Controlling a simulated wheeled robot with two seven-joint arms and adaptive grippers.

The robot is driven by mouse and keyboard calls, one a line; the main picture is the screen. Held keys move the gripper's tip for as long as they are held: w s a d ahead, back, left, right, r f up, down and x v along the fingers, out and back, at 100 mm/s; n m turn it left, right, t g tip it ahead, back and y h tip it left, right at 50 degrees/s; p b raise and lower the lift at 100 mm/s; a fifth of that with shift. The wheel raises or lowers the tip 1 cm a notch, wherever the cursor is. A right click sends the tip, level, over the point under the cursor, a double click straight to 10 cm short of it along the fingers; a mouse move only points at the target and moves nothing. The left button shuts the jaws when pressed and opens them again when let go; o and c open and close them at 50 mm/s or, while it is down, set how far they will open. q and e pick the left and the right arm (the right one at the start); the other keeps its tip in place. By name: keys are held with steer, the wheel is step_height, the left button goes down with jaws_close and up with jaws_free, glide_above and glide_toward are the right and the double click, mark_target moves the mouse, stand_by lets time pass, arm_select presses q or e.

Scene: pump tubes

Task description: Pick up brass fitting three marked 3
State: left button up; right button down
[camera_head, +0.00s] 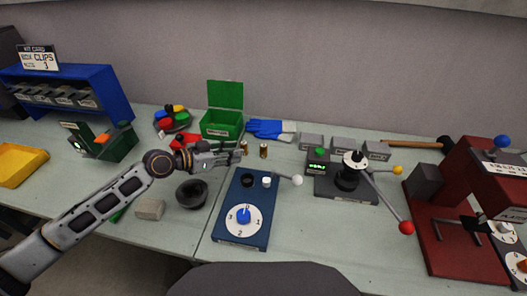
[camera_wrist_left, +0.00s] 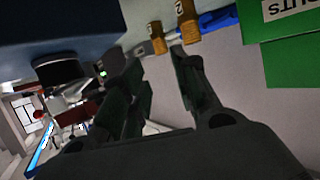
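Two small brass fittings stand upright on the table just beyond my left gripper in the head view, one close to its fingertips (camera_head: 244,147) and one a little to the right (camera_head: 263,151). My left gripper (camera_head: 238,153) is open and empty, reaching in from the left. In the left wrist view, tilted far over, one fitting (camera_wrist_left: 157,37) shows between and beyond the spread fingertips (camera_wrist_left: 160,55). The other (camera_wrist_left: 187,22) is by the right finger and bears a dark mark that looks like a 2. The first one's mark is too small to read surely. My right gripper is not in view.
An open green box (camera_head: 222,128) and blue gloves (camera_head: 268,128) lie behind the fittings. A blue dial base (camera_head: 232,236) stands in front, with a dark bowl (camera_head: 192,193) to its left. A grey lever device (camera_head: 345,191) stands to the right.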

mark_target(261, 148)
arm_select(q)
steer(key=shift+x, duration=2.3)
steer(key=shift+p+x, duration=0.35)
steer(key=shift+x, duration=1.35)
steer(key=shift+d, duration=0.15)
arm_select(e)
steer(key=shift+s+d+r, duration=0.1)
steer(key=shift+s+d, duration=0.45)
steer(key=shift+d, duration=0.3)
arm_select(q)
steer(key=shift+w, duration=0.1)
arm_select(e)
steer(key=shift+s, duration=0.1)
